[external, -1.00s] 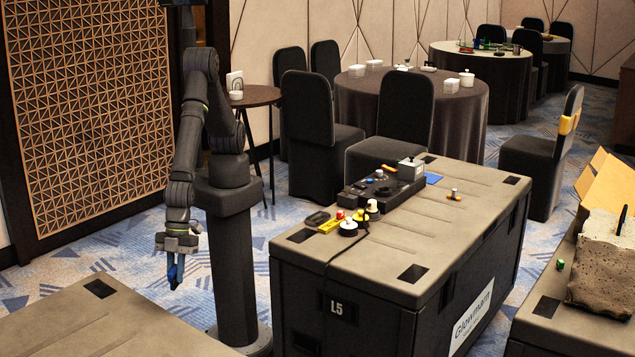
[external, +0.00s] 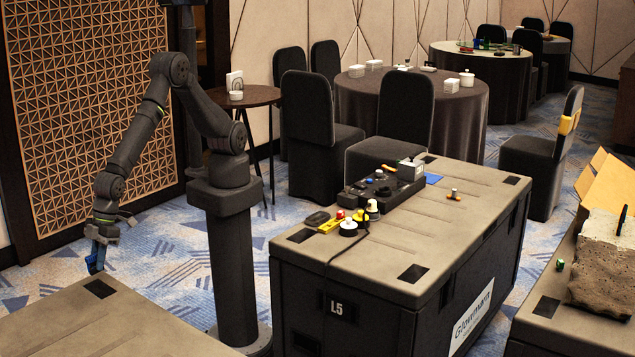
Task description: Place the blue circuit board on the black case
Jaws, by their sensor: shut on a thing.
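My gripper (external: 97,250) is at the left, beside the far left end of the near-left black case (external: 110,325). It points down and is shut on a small blue piece (external: 95,262), which I take to be the blue circuit board. The board hangs tilted, its lower end close to the case's far edge in the picture; I cannot tell whether they touch. Board details are too small to see. Another black case (external: 400,235), marked L5, stands in the middle.
The near-left case top looks bare. A third case (external: 570,320) at right bears a rough grey block (external: 600,270).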

